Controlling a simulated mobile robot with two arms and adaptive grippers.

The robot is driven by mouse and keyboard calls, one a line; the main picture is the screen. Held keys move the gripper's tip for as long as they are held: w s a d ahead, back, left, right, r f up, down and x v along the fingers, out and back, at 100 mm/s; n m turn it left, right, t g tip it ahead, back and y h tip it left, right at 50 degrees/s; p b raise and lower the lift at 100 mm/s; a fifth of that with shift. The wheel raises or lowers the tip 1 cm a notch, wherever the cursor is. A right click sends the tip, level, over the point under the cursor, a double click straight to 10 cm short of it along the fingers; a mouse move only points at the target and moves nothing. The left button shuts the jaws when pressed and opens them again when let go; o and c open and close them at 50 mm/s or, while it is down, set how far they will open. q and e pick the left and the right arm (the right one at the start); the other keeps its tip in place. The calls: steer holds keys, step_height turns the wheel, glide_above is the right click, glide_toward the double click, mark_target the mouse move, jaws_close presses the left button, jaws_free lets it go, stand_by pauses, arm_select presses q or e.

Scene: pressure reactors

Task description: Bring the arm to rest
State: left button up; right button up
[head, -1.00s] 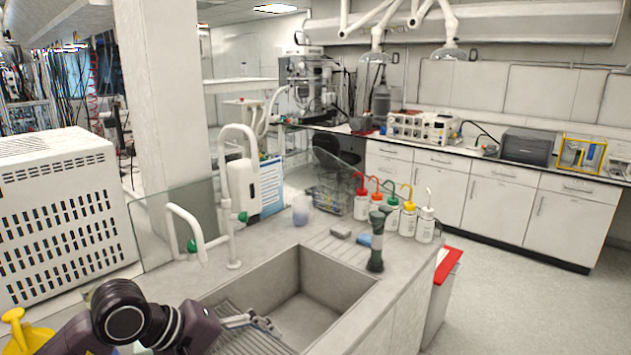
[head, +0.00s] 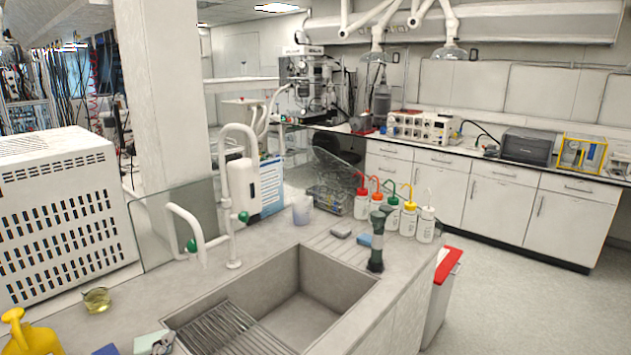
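Neither gripper shows clearly in the head view, and no arm reaches over the sink (head: 318,275). A small grey shape (head: 163,343) lies at the bottom edge beside a pale block (head: 148,343). I cannot tell what that shape is. The sink basin is empty, with a ribbed rack (head: 215,328) in its left part.
A beaker with yellowish liquid (head: 97,299) and a yellow can (head: 30,337) stand at the left of the counter. White taps (head: 232,200) rise behind the sink. Several wash bottles (head: 395,213) and a dark-green-topped bottle (head: 376,250) stand to the right.

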arm_select(q)
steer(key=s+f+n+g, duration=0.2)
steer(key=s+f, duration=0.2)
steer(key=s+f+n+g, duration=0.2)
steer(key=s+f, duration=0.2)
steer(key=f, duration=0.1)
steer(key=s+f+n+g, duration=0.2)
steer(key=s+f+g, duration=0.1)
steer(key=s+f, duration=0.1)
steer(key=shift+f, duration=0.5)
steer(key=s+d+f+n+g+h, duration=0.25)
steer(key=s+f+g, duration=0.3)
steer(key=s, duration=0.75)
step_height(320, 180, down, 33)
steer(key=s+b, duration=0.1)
steer(key=b, duration=0.5)
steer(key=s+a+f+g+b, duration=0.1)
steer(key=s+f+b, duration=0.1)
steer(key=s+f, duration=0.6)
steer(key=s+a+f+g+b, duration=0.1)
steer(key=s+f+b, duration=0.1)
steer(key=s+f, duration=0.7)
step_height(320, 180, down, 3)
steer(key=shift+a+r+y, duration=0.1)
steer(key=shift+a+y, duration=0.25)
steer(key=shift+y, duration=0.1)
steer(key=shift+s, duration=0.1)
